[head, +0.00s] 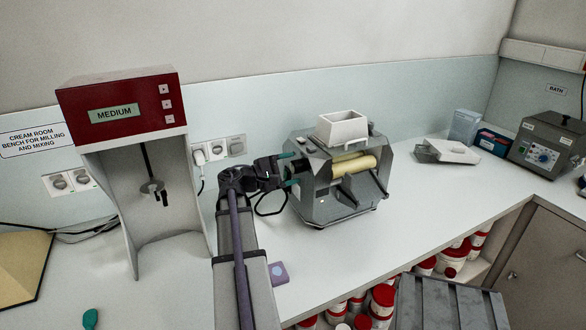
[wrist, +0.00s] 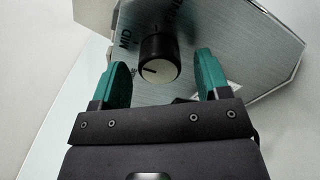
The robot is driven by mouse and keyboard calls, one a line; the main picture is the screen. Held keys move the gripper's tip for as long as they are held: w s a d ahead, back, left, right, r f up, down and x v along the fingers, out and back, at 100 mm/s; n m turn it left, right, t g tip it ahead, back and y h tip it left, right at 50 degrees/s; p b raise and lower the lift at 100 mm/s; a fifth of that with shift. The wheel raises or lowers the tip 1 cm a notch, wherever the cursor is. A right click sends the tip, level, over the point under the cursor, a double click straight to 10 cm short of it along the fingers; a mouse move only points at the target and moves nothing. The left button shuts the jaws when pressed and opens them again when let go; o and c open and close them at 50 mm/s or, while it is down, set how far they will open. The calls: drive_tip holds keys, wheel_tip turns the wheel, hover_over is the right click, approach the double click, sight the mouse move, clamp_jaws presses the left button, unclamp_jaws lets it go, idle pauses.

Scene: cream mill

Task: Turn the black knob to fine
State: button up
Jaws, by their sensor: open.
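The black knob (wrist: 157,47) sits on the brushed-metal end plate (wrist: 230,40) of the grey mill (head: 325,203). It has a pale round face with a dark pointer line. "MID" is printed to its upper left in the wrist view, and another label above is cut off by the frame edge. My gripper (head: 289,169) is at the left side of the mill in the head view. In the wrist view the teal fingers of my gripper (wrist: 162,66) are open, one on each side of the knob, with gaps visible. The head view does not show the knob clearly.
A red-topped mixer (head: 118,112) showing "MEDIUM" stands to the left. A white hopper (head: 341,128) and cream rollers (head: 354,165) are on the mill. A grey bath unit (head: 545,145) is far right.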

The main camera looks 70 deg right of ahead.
drive_tip(key=shift+s+d, duration=0.5)
drive_tip(key=shift+c, duration=0.4)
drive_tip(key=c, duration=0.8)
drive_tip(key=shift+c, duration=0.2)
drive_tip(key=shift+m, duration=0.3)
drive_tip(key=m, duration=1.1)
drive_tip(key=shift+r, duration=0.1)
